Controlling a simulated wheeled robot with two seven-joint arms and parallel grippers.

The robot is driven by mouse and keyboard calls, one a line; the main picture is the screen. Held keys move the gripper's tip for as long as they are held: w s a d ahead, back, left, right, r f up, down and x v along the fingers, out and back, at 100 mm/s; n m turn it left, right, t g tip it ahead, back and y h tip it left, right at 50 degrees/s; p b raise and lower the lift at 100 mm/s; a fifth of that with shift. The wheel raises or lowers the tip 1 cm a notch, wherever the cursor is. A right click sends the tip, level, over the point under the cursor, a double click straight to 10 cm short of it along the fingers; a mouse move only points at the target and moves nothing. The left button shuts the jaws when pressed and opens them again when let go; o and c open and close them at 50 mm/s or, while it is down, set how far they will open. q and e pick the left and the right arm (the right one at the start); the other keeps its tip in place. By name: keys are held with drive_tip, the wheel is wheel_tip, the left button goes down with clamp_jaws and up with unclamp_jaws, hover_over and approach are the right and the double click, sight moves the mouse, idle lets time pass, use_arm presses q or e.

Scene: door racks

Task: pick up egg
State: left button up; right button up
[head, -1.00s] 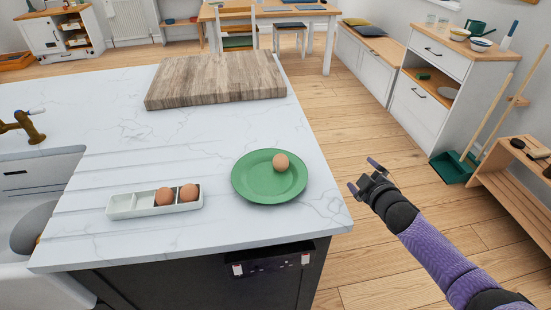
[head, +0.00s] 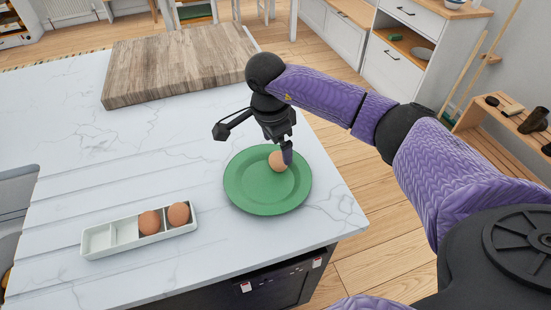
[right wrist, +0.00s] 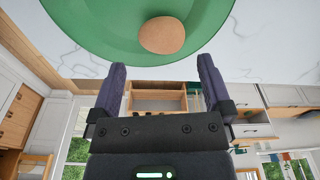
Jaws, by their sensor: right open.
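A brown egg (head: 278,161) lies on a green plate (head: 250,195) on the white marble counter. My right gripper (head: 286,150) points down over the plate, with a finger showing close to the egg. In the right wrist view the egg (right wrist: 162,35) lies beyond the open, empty fingers (right wrist: 162,64), roughly centred between them. I cannot tell whether a finger touches the egg. Two more brown eggs, one (head: 150,222) and another (head: 179,213), sit in a white sectioned tray (head: 98,243) left of the plate. My left gripper is not in view.
A wooden cutting board (head: 170,68) lies at the back of the counter. A sink (head: 18,200) is at the left edge. The counter between board and tray is clear. A white cabinet (head: 395,70) and a wooden bench (head: 500,130) stand to the right.

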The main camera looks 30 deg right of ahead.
sight(278, 156)
drive_tip(key=f, duration=0.5)
drive_tip(key=shift+w+d+f+b, duration=0.15)
drive_tip(key=shift+d+b, duration=0.1)
drive_tip(key=shift+b, duration=0.15)
drive_tip(key=shift+c, duration=0.3)
